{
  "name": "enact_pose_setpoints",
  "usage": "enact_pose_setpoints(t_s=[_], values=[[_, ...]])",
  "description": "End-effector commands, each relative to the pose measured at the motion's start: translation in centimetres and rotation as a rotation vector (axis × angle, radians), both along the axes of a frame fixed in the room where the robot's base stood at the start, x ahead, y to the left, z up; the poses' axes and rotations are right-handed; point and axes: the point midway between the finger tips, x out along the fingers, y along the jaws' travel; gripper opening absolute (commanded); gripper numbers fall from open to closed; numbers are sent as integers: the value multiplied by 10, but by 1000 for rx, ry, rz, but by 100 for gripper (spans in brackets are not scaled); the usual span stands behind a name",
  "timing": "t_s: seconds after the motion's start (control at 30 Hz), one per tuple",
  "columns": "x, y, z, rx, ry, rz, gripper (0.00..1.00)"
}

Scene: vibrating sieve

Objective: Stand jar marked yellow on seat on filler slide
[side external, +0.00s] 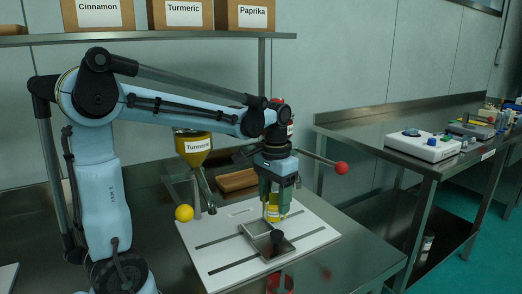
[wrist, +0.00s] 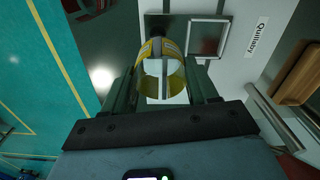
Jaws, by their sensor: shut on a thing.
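My gripper (wrist: 163,88) is shut on the jar marked yellow (wrist: 150,50); one finger is on each side of it. In the side view the jar (side external: 273,212) shows yellow between the fingers of my gripper (side external: 275,208), low over the white board and just behind the metal slide. I cannot tell whether its base touches anything. The filler slide (side external: 252,230) is a grey metal piece with a square frame and a black knob, lying on the board. In the wrist view the slide's square frame (wrist: 190,38) is to the right of the jar's far end.
The white board (side external: 215,265) has dark slots and lies on a steel table. A yellow Turmeric hopper (side external: 192,147) stands behind, left of my gripper. A yellow ball knob (side external: 184,213) and a red ball knob (side external: 341,168) stick out nearby. A brown wooden block (side external: 237,181) lies behind.

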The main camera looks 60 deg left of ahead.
Motion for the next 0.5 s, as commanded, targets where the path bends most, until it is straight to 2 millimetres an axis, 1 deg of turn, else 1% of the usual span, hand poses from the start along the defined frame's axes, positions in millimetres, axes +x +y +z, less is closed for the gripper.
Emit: enact_pose_setpoints(t_s=[0.5], values=[[1, 11, -9, 0, 0, 1, 18]])
